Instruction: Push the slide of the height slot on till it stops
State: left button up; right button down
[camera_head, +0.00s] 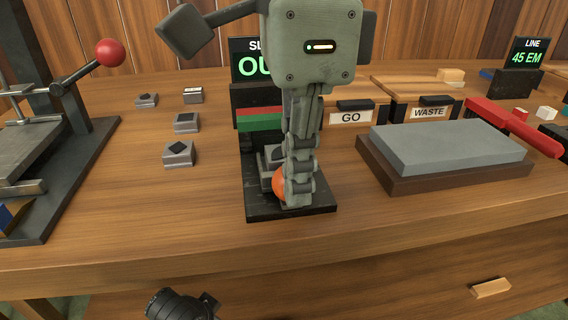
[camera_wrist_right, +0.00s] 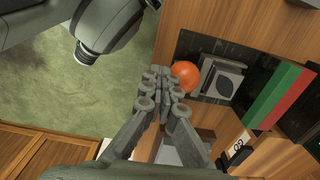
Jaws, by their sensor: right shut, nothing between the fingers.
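The height slot stands on a black base (camera_head: 262,206) in the middle of the bench, with a dark block behind it bearing a red and green band (camera_head: 259,119). Its slide is a grey block (camera_head: 266,172) with an orange ball knob (camera_head: 279,184) at the near end. My right gripper (camera_head: 298,192) points down, shut and empty, its fingertips low over the base just right of the knob and covering part of it. The right wrist view shows the knob (camera_wrist_right: 185,75) close beside the fingertips and the slide (camera_wrist_right: 222,79) beyond it. Whether they touch is unclear.
Several small grey blocks (camera_head: 179,154) lie left of the base. A press with a red-ball lever (camera_head: 110,53) stands at far left. A grey stone on a brown block (camera_head: 450,145), a red bar (camera_head: 515,125) and GO and WASTE bins (camera_head: 429,113) are at right. The front bench strip is clear.

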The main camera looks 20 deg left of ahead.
jog(key=shift+w+a, duration=0.1)
jog(key=shift+w, duration=0.05)
jog(key=shift+w+a, duration=0.15)
jog(key=shift+w, duration=0.1)
jog(key=shift+w+a, duration=0.45)
jog(key=shift+w, duration=0.2)
dwell(1.0)
jog(key=shift+w+a+p, duration=0.15)
jog(key=shift+w+a, duration=0.3)
jog(key=shift+w, duration=0.2)
jog(key=shift+w+a+p, duration=0.15)
jog(key=shift+w+a, duration=0.3)
jog(key=shift+w, duration=0.2)
dwell(1.4)
jog(key=shift+w+a+r+p, duration=0.15)
jog(key=shift+w+a+p, duration=0.35)
jog(key=shift+w, duration=0.55)
dwell(1.7)
